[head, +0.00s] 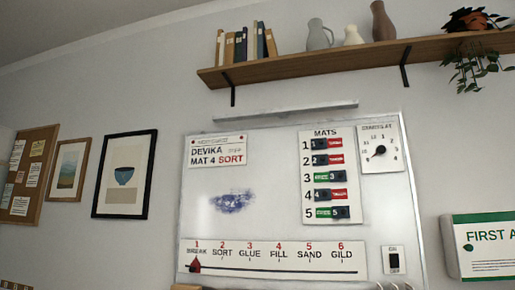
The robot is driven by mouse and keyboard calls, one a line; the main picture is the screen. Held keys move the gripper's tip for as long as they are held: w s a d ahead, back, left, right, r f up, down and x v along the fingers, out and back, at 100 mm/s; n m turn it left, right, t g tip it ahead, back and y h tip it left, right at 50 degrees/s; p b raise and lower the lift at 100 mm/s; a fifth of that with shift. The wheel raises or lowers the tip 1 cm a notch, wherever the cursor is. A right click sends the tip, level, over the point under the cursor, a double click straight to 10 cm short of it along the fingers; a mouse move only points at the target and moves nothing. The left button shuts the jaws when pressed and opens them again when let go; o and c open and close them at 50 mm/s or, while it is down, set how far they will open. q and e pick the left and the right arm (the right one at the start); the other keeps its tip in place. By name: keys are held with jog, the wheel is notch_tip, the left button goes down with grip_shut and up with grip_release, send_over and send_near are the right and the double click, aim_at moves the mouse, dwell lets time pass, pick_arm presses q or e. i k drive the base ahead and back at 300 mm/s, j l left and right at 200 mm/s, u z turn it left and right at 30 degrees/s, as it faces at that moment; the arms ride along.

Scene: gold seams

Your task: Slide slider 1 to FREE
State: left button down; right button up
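The MATS panel (329,176) is on the upper right of the whiteboard, with numbered slider rows 1 to 5. Slider 1 (320,144) is the top row; its dark knob is at the left of its slot and a red label (336,143) shows at the right. The label's lettering is too small to read surely. Slider 2 (320,160) and slider 4 (320,195) also sit left with red showing. Slider 3 (337,175) and slider 5 (341,212) sit right with green showing. Neither gripper can be made out in the head view.
The whiteboard (280,220) also carries a dial (380,151), a bottom scale with a red pointer (195,266), and a switch (394,261). A shelf (300,69) is above, a first aid box (482,247) at right. The wall left of the board holds framed pictures (125,174).

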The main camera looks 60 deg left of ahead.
aim_at(318, 143)
jog(key=u, duration=1.55)
